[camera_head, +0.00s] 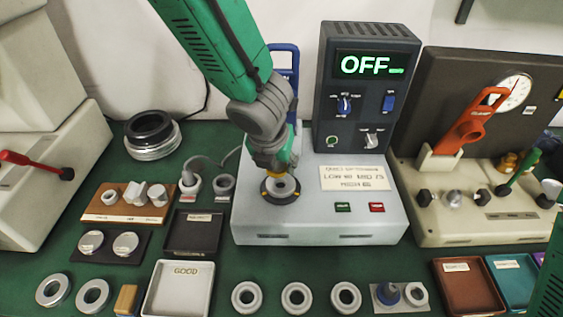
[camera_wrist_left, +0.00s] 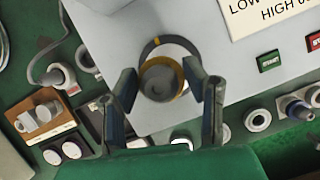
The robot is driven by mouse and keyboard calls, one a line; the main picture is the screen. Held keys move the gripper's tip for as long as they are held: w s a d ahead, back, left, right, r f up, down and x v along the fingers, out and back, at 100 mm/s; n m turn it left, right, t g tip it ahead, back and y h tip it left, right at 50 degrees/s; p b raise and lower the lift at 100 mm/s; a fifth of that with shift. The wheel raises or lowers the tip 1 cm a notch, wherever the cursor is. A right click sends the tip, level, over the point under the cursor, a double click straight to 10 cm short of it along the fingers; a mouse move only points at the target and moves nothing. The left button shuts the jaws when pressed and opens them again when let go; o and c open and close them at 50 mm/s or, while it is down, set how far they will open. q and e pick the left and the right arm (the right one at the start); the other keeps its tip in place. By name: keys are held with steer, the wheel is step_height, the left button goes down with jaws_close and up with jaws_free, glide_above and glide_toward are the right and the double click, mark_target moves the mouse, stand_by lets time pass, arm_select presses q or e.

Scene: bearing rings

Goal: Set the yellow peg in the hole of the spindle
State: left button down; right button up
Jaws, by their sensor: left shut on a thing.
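My left gripper (camera_head: 277,168) is over the grey machine, just above the spindle. In the left wrist view its two fingers (camera_wrist_left: 163,80) are closed on the yellow peg (camera_wrist_left: 181,88), which shows as a grey round end with a yellow rim. In the head view only a little of the peg's yellow shows between the fingers. The spindle (camera_head: 281,197) is a dark round plate with yellow marks and a pale ring in its middle; it also shows in the left wrist view (camera_wrist_left: 155,46). The peg covers its centre there, so I cannot tell whether the peg touches the hole. My right gripper is out of view.
The machine's control box (camera_head: 367,100) reads OFF and stands behind the spindle. A dark tray (camera_head: 193,232) and a GOOD tray (camera_head: 180,290) lie to the left. Several loose rings (camera_head: 297,297) lie along the front. A beige press (camera_head: 480,215) stands at right.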

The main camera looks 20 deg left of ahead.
arm_select(q)
steer(key=shift+w+d, duration=0.1)
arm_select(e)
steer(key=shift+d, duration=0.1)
arm_select(q)
steer(key=shift+d+f, duration=0.15)
steer(key=shift+d, duration=0.2)
steer(key=shift+f, duration=0.1)
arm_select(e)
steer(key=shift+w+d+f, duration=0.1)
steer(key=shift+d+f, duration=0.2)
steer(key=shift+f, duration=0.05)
arm_select(q)
steer(key=shift+a+f+b, duration=0.1)
steer(key=shift+b, duration=0.25)
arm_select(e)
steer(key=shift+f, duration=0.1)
arm_select(q)
steer(key=shift+a+f+b, duration=0.2)
steer(key=shift+f+b, duration=0.15)
steer(key=shift+f, duration=0.1)
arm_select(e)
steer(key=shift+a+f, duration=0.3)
arm_select(q)
steer(key=shift+d+f+b, duration=0.2)
steer(key=shift+f+b, duration=0.25)
steer(key=shift+f, duration=0.05)
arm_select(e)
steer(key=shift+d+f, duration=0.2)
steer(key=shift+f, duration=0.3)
